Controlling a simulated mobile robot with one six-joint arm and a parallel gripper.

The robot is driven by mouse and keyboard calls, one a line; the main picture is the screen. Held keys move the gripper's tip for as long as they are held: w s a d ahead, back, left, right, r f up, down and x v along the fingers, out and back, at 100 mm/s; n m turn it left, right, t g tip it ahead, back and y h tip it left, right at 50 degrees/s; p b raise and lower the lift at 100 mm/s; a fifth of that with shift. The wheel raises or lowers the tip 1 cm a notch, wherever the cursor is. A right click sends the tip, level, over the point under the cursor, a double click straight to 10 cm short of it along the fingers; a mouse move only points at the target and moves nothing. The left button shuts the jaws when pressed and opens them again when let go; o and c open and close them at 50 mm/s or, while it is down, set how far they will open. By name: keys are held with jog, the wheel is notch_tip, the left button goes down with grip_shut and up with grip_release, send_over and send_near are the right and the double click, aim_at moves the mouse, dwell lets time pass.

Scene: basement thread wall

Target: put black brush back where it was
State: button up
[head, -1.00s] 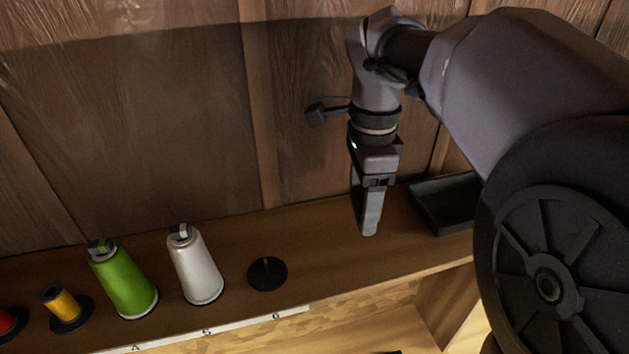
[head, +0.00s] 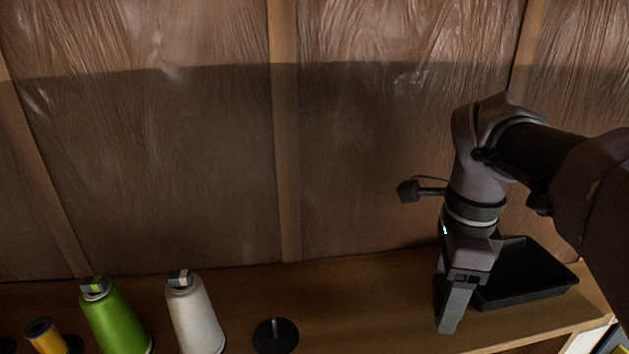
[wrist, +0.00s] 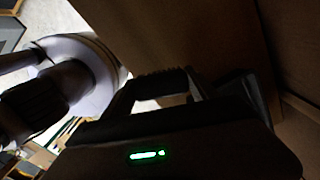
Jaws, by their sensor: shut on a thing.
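My gripper (head: 449,326) points down over the wooden shelf, just left of the black tray (head: 532,294). It is shut on a dark thing, seen as a narrow dark edge beside the finger, which fits the black brush; its shape is mostly hidden. The tray has low walls and looks empty in the part I see. My gripper overlaps its left end in the picture; I cannot tell the gap.
A bare black spool stand (head: 275,337) with a short pin is on the shelf (head: 360,300). Left of it stand a white thread cone (head: 194,318), a green cone (head: 113,321) and a yellow spool (head: 45,338). The plastic-covered wall (head: 180,170) is behind. Shelf between stand and gripper is clear.

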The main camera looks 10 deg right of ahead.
aim_at(438, 299)
jog(key=shift+w+d, duration=0.35)
jog(key=shift+w, duration=0.55)
jog(key=f+b, duration=0.3)
jog(key=f, duration=0.1)
jog(key=shift+w+f, duration=0.1)
jog(key=shift+w, duration=0.1)
jog(key=shift+r, duration=0.25)
jog(key=shift+f, duration=0.15)
jog(key=o, duration=1.4)
jog(key=shift+o, duration=0.2)
notch_tip(438, 299, up, 12)
jog(key=p, duration=0.2)
jog(key=shift+r+p, duration=0.2)
jog(key=shift+p, duration=0.15)
